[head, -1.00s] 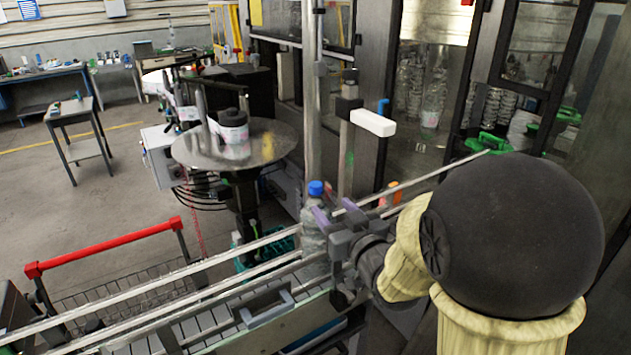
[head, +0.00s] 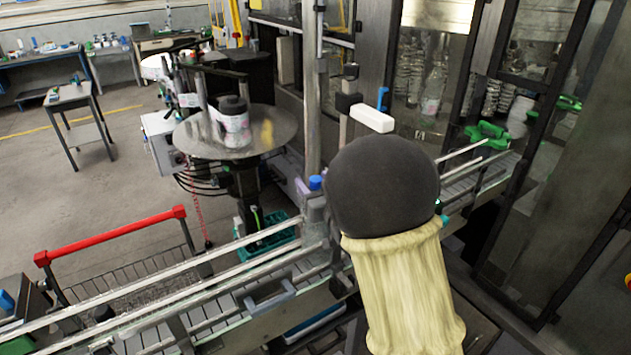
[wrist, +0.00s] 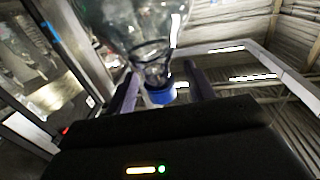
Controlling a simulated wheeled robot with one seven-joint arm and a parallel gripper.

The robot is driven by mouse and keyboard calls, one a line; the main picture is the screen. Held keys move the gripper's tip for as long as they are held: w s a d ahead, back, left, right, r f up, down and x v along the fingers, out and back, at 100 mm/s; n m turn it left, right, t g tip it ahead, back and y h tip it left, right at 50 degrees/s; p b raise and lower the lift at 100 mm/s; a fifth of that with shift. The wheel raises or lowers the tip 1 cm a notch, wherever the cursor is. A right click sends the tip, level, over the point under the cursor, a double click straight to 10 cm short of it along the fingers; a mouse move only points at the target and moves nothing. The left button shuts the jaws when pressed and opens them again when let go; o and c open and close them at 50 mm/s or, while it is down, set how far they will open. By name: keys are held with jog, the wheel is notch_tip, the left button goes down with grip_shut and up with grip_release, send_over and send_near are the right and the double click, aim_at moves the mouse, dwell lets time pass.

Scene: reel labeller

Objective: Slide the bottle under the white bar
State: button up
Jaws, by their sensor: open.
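The clear bottle with a blue cap (head: 315,183) stands upright on the conveyor, its body partly hidden by my arm. The white bar (head: 372,117) sticks out from a post behind the conveyor, to the right of the bottle and higher in the picture. In the wrist view the bottle (wrist: 152,45) appears cap-down. My gripper (wrist: 160,82) is open, with one purple finger on each side of the bottle's neck and cap. I cannot tell whether either finger touches it.
The conveyor (head: 215,307) has metal guide rails along both sides. A round metal turntable (head: 275,128) holding a dark-topped reel stands behind it. A red-handled cart (head: 110,235) is at the lower left. Green parts (head: 487,133) sit by the machine at the right.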

jog(key=shift+c, duration=0.4)
grip_shut()
jog(key=shift+d, duration=0.1)
jog(key=w+d+b, duration=0.1)
jog(key=w+d, duration=0.8)
jog(key=d, duration=0.4)
jog(key=shift+w+d+b, duration=0.15)
jog(key=shift+d+b, duration=0.15)
jog(key=shift+b, duration=0.05)
dwell(1.7)
dwell(0.4)
jog(key=shift+o, duration=0.4)
grip_release()
